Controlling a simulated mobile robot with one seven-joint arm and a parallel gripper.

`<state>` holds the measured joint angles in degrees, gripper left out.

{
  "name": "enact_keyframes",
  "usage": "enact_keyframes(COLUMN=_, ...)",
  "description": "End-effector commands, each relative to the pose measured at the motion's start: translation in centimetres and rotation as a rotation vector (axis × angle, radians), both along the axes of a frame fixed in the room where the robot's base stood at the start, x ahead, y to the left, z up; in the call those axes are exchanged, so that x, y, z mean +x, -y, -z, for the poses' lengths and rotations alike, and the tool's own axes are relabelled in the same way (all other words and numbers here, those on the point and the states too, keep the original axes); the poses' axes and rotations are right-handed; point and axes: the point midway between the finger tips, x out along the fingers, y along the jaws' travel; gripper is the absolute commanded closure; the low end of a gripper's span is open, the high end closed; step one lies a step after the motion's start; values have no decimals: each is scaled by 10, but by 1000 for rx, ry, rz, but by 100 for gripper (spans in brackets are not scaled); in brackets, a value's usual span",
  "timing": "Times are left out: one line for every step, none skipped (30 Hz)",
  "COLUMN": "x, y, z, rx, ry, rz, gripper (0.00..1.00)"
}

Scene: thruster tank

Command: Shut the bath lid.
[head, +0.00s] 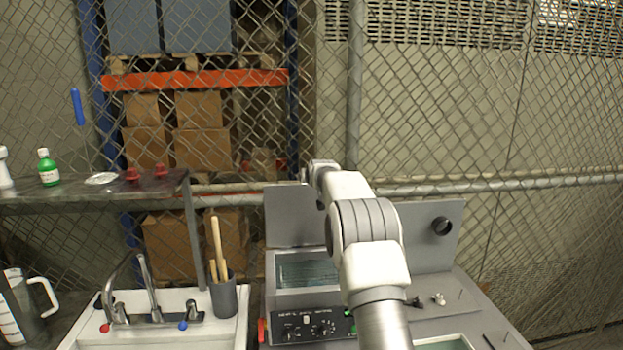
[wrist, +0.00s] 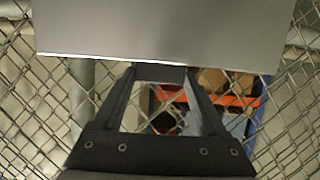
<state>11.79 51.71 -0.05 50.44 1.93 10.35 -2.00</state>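The bath lid (head: 288,218) is a flat grey panel standing upright at the back of the bath in the head view. The bath (head: 303,272) is a grey box with an open top and greenish liquid inside. In the wrist view the grey lid panel (wrist: 165,30) fills the top of the picture. In the head view my arm hides the lid's right part and most of the gripper.
A control panel (head: 312,328) with knobs is on the bath's front. A second grey panel with a round dark knob (head: 442,226) stands at the right. A sink (head: 185,338) and a brush cup (head: 223,296) are at the left. A chain-link fence (head: 480,120) rises behind.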

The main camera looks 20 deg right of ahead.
Motion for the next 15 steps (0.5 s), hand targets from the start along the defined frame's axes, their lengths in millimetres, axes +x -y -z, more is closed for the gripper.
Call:
enact_keyframes(x=0, y=0, z=0, rx=0, ry=0, rz=0, gripper=41)
enact_keyframes(x=0, y=0, z=0, rx=0, ry=0, rz=0, gripper=47)
enact_keyframes(x=0, y=0, z=0, rx=0, ry=0, rz=0, gripper=54)
enact_keyframes(x=0, y=0, z=0, rx=0, ry=0, rz=0, gripper=59)
enact_keyframes(x=0, y=0, z=0, rx=0, ry=0, rz=0, gripper=65)
enact_keyframes(x=0, y=0, z=0, rx=0, ry=0, rz=0, gripper=72)
enact_keyframes(x=0, y=0, z=0, rx=0, ry=0, rz=0, gripper=77)
enact_keyframes(x=0, y=0, z=0, rx=0, ry=0, rz=0, gripper=83)
enact_keyframes(x=0, y=0, z=0, rx=0, ry=0, rz=0, gripper=90)
enact_keyframes(x=0, y=0, z=0, rx=0, ry=0, rz=0, gripper=95)
enact_keyframes(x=0, y=0, z=0, rx=0, ry=0, rz=0, gripper=100)
enact_keyframes(x=0, y=0, z=0, rx=0, ry=0, rz=0, gripper=100)
enact_keyframes(x=0, y=0, z=0, rx=0, ry=0, rz=0, gripper=100)
enact_keyframes(x=0, y=0, z=0, rx=0, ry=0, rz=0, gripper=100)
enact_keyframes(x=0, y=0, z=0, rx=0, ry=0, rz=0, gripper=100)
